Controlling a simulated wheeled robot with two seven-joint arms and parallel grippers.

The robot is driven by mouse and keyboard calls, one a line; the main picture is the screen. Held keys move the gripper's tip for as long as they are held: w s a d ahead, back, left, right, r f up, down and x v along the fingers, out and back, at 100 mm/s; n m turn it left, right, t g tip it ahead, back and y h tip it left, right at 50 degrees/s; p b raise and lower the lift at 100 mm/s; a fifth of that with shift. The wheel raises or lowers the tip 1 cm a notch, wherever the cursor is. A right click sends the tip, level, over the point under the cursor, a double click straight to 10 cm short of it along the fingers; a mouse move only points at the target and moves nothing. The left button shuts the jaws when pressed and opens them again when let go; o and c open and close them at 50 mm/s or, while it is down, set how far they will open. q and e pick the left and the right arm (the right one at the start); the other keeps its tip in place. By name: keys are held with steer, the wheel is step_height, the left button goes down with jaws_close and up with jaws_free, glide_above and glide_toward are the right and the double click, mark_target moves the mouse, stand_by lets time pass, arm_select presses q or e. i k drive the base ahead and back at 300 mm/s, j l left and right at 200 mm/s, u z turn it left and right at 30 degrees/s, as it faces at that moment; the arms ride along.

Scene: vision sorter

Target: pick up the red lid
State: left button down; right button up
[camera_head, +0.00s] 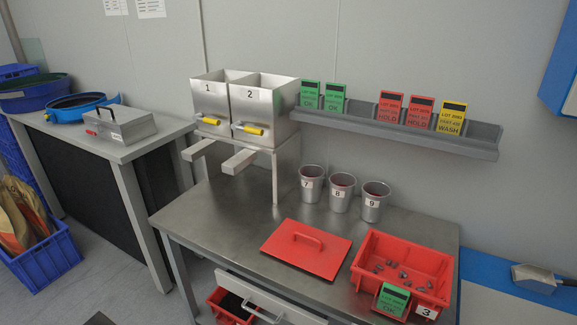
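The red lid (295,255) is a flat red plate that lies on the metal table in front of the numbered cups. A red handle (308,238) stands up from its top. A red bin (371,250) marked 3 stands just right of the lid, open at the top with several small dark parts inside. A green OK card (392,300) is at its front. Neither of my grippers is in view, and nothing covers the lid.
Metal cups 7 (311,190), 8 (340,198) and 9 (373,207) stand behind the lid. Hoppers 1 and 2 (262,105) rise on a stand at the back left. A card rail (440,143) runs along the wall. The table's left part (215,220) is clear.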

mark_target(320, 252)
steer(key=i+l+u, duration=0.15)
steer(key=u, duration=0.3)
steer(key=i+l+u, duration=0.1)
steer(key=l+u, duration=0.25)
steer(key=u, duration=0.15)
steer(key=i+l+u, duration=0.1)
steer(key=l+u, duration=0.2)
steer(key=u, duration=0.15)
